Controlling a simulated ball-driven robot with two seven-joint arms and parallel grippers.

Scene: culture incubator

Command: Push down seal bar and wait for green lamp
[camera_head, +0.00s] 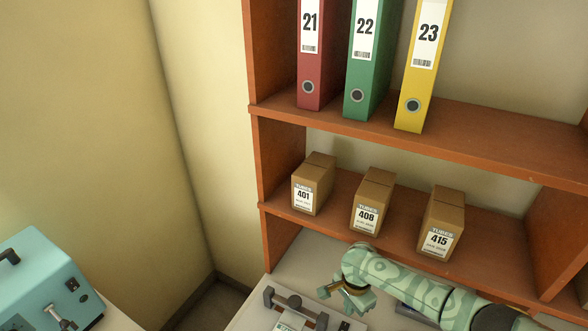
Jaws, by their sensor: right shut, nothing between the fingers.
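A grey bar with dark end blocks, which looks like the seal bar (294,303), lies across a pale device at the bottom edge of the head view. The device is cut off by the frame, and I see no green lamp lit on it. My right gripper (330,292) comes in from the right on a green patterned arm. It is shut and empty, just above and to the right of the bar's right end. I cannot tell whether it touches the bar. My left gripper is not in view.
A teal box with a lever (45,283) stands at the lower left. Behind the bench is a wooden shelf unit (480,130) with brown boxes (372,205) and ring binders (368,60). A dark blue item (415,312) lies partly under my right arm.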

